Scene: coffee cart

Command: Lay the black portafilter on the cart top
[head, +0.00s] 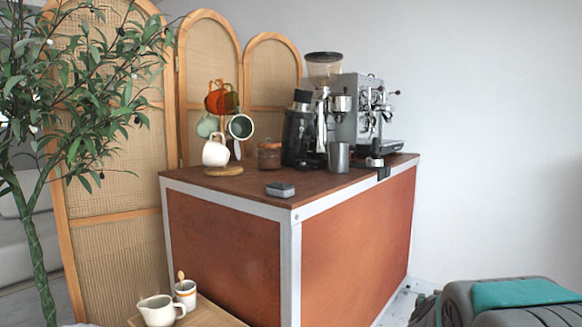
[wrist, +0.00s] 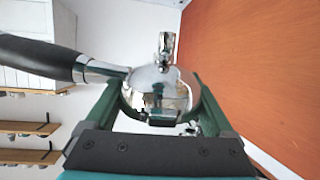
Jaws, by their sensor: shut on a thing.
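The black portafilter shows in the wrist view, with a black handle (wrist: 38,57) pointing left and a chrome head (wrist: 155,92). My gripper (wrist: 160,98) has its green fingers on either side of the chrome head and is shut on it. The handle sticks out past the left finger, and its far end is cut off by the frame. The cart top (head: 240,183) is brown and shows in the head view. The cart's orange side panel (wrist: 255,65) fills the right of the wrist view. The head view does not show my gripper or the held portafilter.
A small metal-and-black item (head: 375,163) sits at the right edge. The front-left top is fairly clear.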

